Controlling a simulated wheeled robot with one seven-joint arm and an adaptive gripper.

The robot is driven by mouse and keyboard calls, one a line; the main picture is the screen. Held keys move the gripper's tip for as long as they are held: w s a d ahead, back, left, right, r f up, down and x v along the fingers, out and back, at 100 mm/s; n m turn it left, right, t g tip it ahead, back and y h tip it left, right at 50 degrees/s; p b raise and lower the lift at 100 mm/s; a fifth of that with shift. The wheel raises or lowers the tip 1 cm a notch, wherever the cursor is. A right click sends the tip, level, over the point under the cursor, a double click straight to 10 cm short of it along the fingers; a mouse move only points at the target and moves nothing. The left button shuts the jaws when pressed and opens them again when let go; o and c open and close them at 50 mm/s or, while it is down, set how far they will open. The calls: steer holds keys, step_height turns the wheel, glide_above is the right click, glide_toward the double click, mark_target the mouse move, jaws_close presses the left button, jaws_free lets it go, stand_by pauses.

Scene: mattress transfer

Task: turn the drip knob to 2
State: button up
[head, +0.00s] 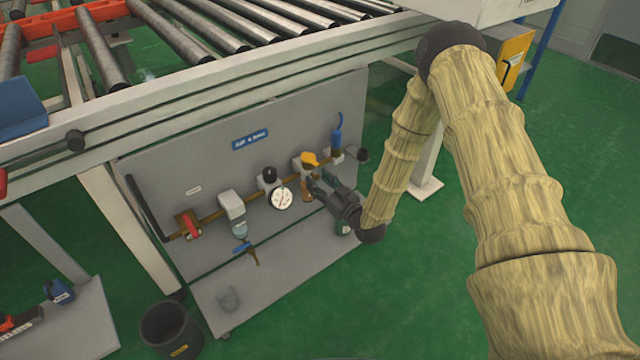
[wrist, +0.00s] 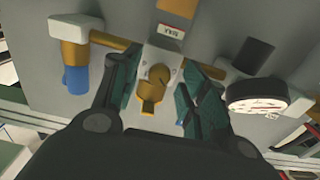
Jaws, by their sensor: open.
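The yellow-brass drip knob (wrist: 152,94) shows in the wrist view, on a white body with a label (wrist: 171,31) that seems to read MAX. In the head view a yellow knob (head: 310,158) sits on top of a fitting on the pipe. My gripper (head: 322,184) is at this fitting, reaching in from the right. In the wrist view my gripper (wrist: 155,92) is open, with one dark green finger on each side of the knob. Gaps show between the fingers and the knob. I cannot read the knob's setting or any scale numbers.
A round white gauge (head: 281,198) stands close beside my gripper, and in the wrist view the gauge (wrist: 257,106) is right of the fingers. A blue part (head: 337,137) is at the pipe's right end. A red valve handle (head: 191,226) is further left. Conveyor rollers run above the panel.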

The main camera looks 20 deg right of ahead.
jaws_close()
steer(key=shift+r+m+p, duration=0.1)
steer(key=shift+m+p, duration=0.2)
steer(key=shift+m, duration=0.1)
steer(key=m+p, duration=0.1)
steer(key=m, duration=0.2)
steer(key=shift+p, duration=0.3)
steer(key=m+p, duration=0.1)
steer(key=m, duration=0.3)
steer(key=shift+m, duration=0.4)
jaws_free()
